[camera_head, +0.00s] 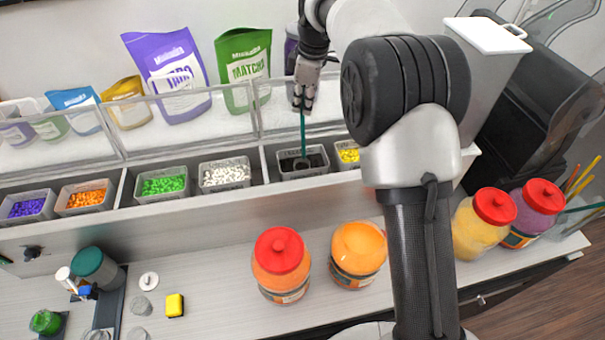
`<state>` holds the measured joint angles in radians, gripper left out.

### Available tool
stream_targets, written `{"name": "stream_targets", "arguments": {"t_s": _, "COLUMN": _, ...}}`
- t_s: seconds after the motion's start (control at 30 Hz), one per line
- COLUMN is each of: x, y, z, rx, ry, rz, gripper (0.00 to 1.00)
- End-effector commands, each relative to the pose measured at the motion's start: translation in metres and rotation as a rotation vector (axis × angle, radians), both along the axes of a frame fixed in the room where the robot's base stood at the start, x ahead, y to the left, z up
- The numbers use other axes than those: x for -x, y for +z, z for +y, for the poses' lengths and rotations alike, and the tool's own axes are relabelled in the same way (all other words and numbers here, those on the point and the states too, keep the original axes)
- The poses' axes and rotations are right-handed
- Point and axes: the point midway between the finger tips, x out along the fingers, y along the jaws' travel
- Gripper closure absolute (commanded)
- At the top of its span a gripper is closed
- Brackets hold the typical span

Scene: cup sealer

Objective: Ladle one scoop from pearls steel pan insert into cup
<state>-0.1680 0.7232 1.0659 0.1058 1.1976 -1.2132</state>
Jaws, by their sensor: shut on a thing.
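My gripper (304,98) is shut on the teal handle of a ladle (303,132) and points down over the row of pan inserts. The handle runs nearly upright into the pearls steel pan insert (288,175), which holds dark pearls (290,164). The ladle's bowl is hidden in or behind the dark pearls, so I cannot tell whether it is filled. Small clear round vessels (140,305) stand on the lower left counter. I cannot tell for sure which one is the cup.
Neighbouring inserts hold white (226,174), green (163,185) and yellow (349,155) pieces. A clear guard (190,135) stands behind them, with pouches beyond. A red-lidded jar (281,264) and an orange-filled jar (357,252) stand in front. Counter left of them is partly free.

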Motion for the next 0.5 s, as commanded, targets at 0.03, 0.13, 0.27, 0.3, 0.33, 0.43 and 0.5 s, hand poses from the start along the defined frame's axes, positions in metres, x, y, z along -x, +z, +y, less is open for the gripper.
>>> {"name": "stream_targets", "arguments": {"t_s": 0.03, "x": 0.0, "y": -0.005, "z": 0.0, "rx": 0.0, "ry": 0.0, "rz": 0.0, "gripper": 1.0}}
{"name": "stream_targets", "arguments": {"t_s": 0.13, "x": 0.0, "y": -0.012, "z": 0.0, "rx": 0.0, "ry": 0.0, "rz": 0.0, "gripper": 1.0}}
{"name": "stream_targets", "arguments": {"t_s": 0.27, "x": 0.0, "y": -0.022, "z": 0.0, "rx": 0.0, "ry": 0.0, "rz": 0.001, "gripper": 1.0}}
{"name": "stream_targets", "arguments": {"t_s": 0.3, "x": 0.0, "y": -0.024, "z": 0.0, "rx": 0.0, "ry": 0.0, "rz": 0.001, "gripper": 1.0}}
{"name": "stream_targets", "arguments": {"t_s": 0.33, "x": 0.0, "y": -0.027, "z": 0.0, "rx": 0.0, "ry": 0.0, "rz": 0.001, "gripper": 1.0}}
{"name": "stream_targets", "arguments": {"t_s": 0.43, "x": 0.0, "y": -0.033, "z": 0.0, "rx": 0.0, "ry": 0.0, "rz": 0.0, "gripper": 1.0}}
{"name": "stream_targets", "arguments": {"t_s": 0.5, "x": 0.0, "y": -0.035, "z": 0.0, "rx": -0.001, "ry": 0.0, "rz": -0.001, "gripper": 1.0}}
